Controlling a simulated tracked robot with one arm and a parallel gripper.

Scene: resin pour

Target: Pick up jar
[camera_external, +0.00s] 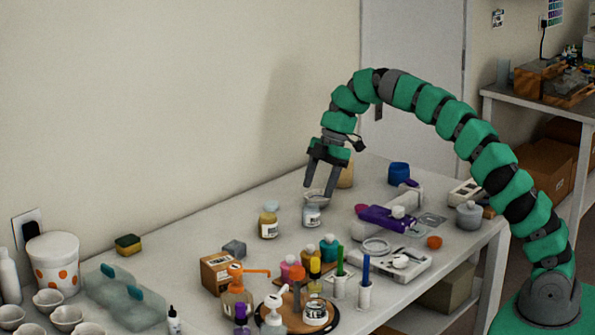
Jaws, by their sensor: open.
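My gripper (319,190) is open and points down over the table. Its fingertips are near the top of a small pale jar (312,214) with a white label; I cannot tell whether they touch it or stand behind it. A yellowish jar (268,224) with a label and a pale lid stands upright just left of it. A tan container (346,176) is behind the gripper, partly hidden by it. A grey lidded jar (468,216) stands at the right end of the table.
A blue cup (399,173) and a purple tool (388,217) are to the right. A round tray (270,326) of bottles, a cardboard box (220,272) and a scale (388,265) crowd the front. The table left of the yellowish jar is fairly clear.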

